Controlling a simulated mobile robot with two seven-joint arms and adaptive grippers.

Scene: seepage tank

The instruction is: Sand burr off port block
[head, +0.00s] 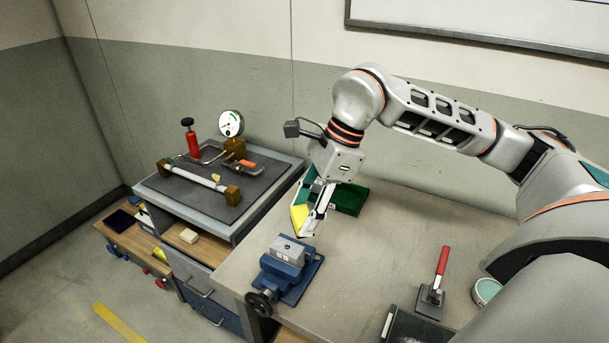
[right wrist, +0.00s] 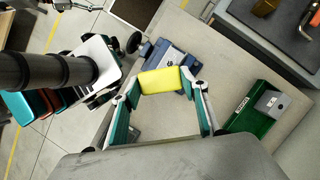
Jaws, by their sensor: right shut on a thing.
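A light grey block with a dark mark on top (head: 288,248), likely the port block, sits in the jaws of a blue vise (head: 292,273) on the workbench. My right gripper (head: 308,222) is shut on a yellow pad (head: 298,218), just behind and above the vise. In the right wrist view the yellow pad (right wrist: 160,81) is gripped between both fingertips. There it overlaps part of the vise (right wrist: 168,54) and the grey block is mostly hidden. A burr is too small to make out. My left gripper is in neither view.
A green bin (head: 348,201) stands behind my gripper; in the right wrist view it (right wrist: 245,118) holds a grey block (right wrist: 272,102). A red-handled tool (head: 441,262) stands to the right. A gauge rig (head: 200,185) is left.

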